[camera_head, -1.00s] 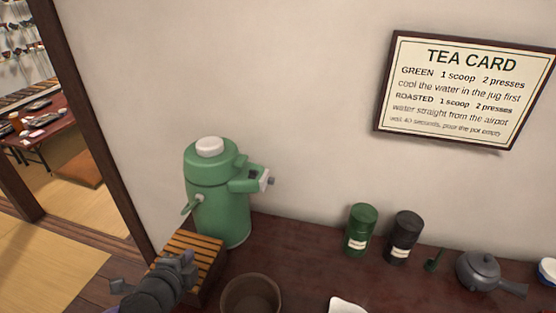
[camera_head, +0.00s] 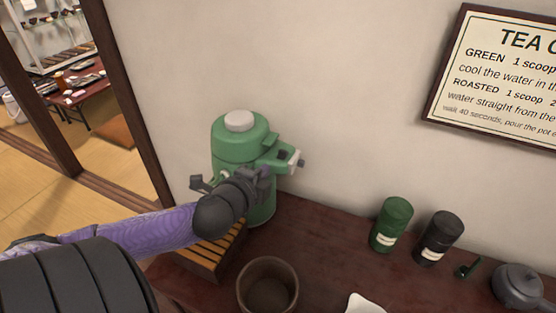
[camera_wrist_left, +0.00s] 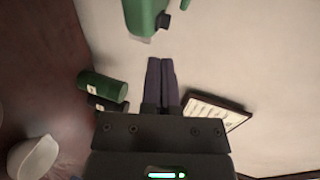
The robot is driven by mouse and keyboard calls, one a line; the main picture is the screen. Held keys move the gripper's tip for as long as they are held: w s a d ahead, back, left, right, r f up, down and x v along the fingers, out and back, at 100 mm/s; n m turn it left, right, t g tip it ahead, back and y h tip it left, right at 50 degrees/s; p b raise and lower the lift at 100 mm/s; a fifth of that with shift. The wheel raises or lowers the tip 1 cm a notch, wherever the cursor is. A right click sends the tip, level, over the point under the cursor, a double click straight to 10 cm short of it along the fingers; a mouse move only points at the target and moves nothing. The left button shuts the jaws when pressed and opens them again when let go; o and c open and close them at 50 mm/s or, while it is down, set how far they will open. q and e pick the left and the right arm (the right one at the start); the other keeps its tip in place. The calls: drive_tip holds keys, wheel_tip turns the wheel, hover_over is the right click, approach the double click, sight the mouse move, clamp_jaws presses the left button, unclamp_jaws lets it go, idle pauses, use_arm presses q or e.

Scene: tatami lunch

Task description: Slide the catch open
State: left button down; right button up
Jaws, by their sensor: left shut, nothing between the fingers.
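A green airpot (camera_head: 232,150) with a white top button stands at the back of the dark counter by the wall. Its spout head (camera_head: 277,153) points right, with a small dark piece on top, a white end and a grey knob (camera_head: 302,163). I cannot tell which of these is the catch. My left gripper (camera_head: 266,173) is shut and empty, in front of the airpot's body just below the spout head, hiding part of it. In the left wrist view the shut fingers (camera_wrist_left: 160,62) point toward the green spout head (camera_wrist_left: 143,15) and its dark knob (camera_wrist_left: 163,22), with a gap between.
A slatted wooden box (camera_head: 210,262) sits under my left arm. A brown bowl (camera_head: 267,287), a green canister (camera_head: 391,224), a black canister (camera_head: 439,238) and a grey teapot (camera_head: 518,286) stand on the counter (camera_head: 325,250). A tea card (camera_head: 500,80) hangs on the wall.

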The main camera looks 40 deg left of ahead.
sight(282, 151)
use_arm(q)
drive_tip(key=x, duration=0.2)
drive_tip(key=b+x, duration=0.1)
drive_tip(key=x, duration=0.1)
drive_tip(key=b+x, duration=0.1)
drive_tip(key=x, duration=0.1)
drive_tip(key=shift+w+a+r, duration=0.15)
drive_tip(key=shift+w+r, duration=0.1)
drive_tip(key=shift+r, duration=0.05)
drive_tip(key=shift+w+a, duration=0.1)
drive_tip(key=shift+w, duration=0.4)
use_arm(e)
drive_tip(key=shift+s+d+f, duration=0.1)
drive_tip(key=shift+f, duration=1.2)
use_arm(q)
drive_tip(key=shift+w+r, duration=0.1)
drive_tip(key=shift+w+a, duration=0.2)
drive_tip(key=shift+w, duration=0.45)
drive_tip(key=shift+w+a, duration=0.25)
drive_tip(key=shift+w, duration=0.35)
use_arm(e)
drive_tip(key=shift+s+d+r, duration=0.1)
drive_tip(key=shift+r, duration=0.05)
